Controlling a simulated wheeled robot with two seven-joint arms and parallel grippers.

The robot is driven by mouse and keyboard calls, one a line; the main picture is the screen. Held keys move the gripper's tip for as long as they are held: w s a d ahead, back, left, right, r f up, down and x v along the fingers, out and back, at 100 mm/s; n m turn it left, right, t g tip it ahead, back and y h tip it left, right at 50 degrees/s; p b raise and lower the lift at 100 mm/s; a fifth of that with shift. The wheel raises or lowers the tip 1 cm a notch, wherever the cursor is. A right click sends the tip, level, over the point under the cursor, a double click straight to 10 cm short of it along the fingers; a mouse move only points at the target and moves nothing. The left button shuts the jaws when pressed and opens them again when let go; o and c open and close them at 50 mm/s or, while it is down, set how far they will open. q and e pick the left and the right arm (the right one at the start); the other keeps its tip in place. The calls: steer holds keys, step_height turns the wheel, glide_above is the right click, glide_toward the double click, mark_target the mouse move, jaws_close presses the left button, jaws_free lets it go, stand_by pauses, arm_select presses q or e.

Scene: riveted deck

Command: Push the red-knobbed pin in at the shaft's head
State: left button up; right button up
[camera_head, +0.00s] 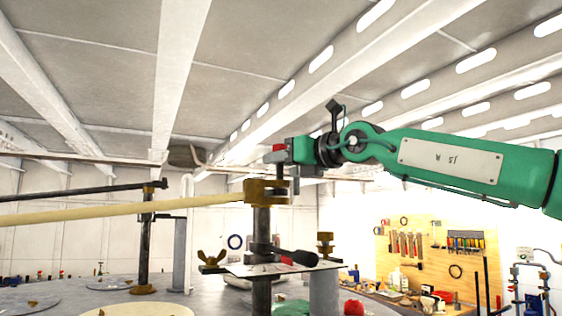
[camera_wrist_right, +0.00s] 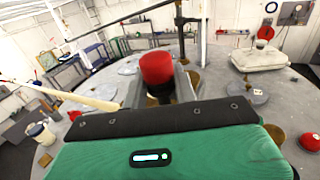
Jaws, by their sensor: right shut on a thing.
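The red-knobbed pin's red knob (camera_wrist_right: 157,67) stands in front of my right gripper in the right wrist view, with a grey finger showing beside it; a bit of red also shows at the gripper's tip in the head view (camera_head: 279,147). My right gripper (camera_head: 287,160) is shut on the pin, just above the brass head (camera_head: 266,192) on top of the dark upright shaft (camera_head: 262,222). A long pale bar (camera_head: 120,210) runs left from the head. How deep the pin sits in the head is hidden. My left gripper is in neither view.
A second post (camera_head: 146,235) with a dark bar stands to the left. A plate with a dark lever (camera_head: 290,254) and a brass wing nut (camera_head: 211,260) sit lower on the shaft. A tool board (camera_head: 440,260) hangs behind a bench at the right.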

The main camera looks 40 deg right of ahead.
steer(key=shift+f+b, duration=1.15)
steer(key=shift+f, duration=0.05)
stand_by(0.4)
steer(key=o, duration=1)
steer(key=shift+a, duration=0.15)
steer(key=shift+s+a+r, duration=0.1)
steer(key=shift+a, duration=0.2)
steer(key=shift+d, duration=0.25)
